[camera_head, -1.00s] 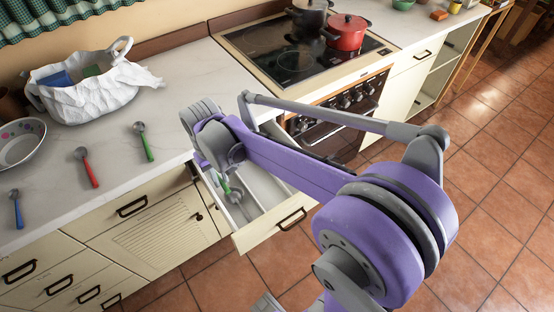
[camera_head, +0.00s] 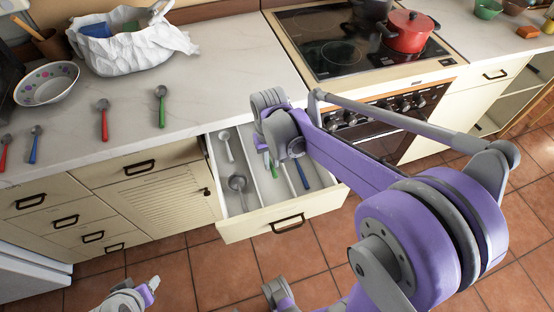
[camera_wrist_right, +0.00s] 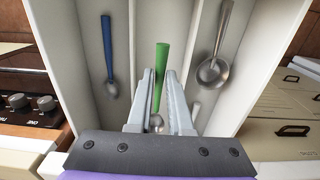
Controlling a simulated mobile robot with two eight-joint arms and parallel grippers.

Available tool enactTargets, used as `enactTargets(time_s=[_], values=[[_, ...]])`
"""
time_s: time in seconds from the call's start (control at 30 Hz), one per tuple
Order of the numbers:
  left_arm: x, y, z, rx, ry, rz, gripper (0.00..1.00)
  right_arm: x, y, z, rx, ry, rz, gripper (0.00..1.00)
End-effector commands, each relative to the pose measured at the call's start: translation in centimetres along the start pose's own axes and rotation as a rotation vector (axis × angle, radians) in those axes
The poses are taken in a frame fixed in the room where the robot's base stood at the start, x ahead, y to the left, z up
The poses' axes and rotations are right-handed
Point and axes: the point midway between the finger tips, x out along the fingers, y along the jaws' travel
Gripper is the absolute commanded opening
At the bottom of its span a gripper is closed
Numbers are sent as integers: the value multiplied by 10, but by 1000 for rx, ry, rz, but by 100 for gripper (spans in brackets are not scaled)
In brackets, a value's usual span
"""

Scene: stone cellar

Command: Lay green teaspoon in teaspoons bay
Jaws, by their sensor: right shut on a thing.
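The green teaspoon (camera_wrist_right: 162,62) has its green handle between the fingertips of my right gripper (camera_wrist_right: 160,80), which is shut on it; its metal bowl shows between the fingers. In the head view the right gripper (camera_head: 266,150) is over the open drawer (camera_head: 258,222), and a bit of the green handle (camera_head: 273,170) shows below it. In the wrist view the green teaspoon appears over the middle bay (camera_wrist_right: 180,30); whether it touches the floor I cannot tell. A blue-handled spoon (camera_wrist_right: 108,45) lies in the left bay. My left gripper (camera_head: 153,284) is low at bottom left, jaws unclear.
A metal ladle (camera_head: 238,184) and a pale spoon (camera_head: 227,145) lie in the drawer. On the counter (camera_head: 220,85) are another green-handled spoon (camera_head: 161,108), red-handled spoons (camera_head: 104,120), a blue-handled spoon (camera_head: 34,148), a bowl (camera_head: 50,95) and a white bag (camera_head: 130,50). The drawer's dividers stand beside the gripper.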

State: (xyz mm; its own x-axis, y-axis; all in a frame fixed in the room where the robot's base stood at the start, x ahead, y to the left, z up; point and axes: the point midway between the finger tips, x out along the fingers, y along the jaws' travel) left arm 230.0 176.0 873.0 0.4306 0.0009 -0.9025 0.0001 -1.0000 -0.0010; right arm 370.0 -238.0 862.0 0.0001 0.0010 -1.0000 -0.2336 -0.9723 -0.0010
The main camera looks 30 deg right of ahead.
Motion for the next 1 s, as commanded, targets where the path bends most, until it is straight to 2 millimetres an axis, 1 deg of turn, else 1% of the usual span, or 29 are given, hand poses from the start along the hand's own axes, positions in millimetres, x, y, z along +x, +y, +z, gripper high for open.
enactTargets(time_s=[0.27, 0.8, 1.0], values=[[10, 0, 7, 0, -4, 0, 50, 16, 0, 0, 0, -1, 0, 0], [46, 0, 28, 0, -17, 0, 50, 70, 0, 0, 0, 0, 0, 0], [56, 0, 34, 0, -21, 0, 50, 85, 0, 0, 0, 0, 0, 0]])
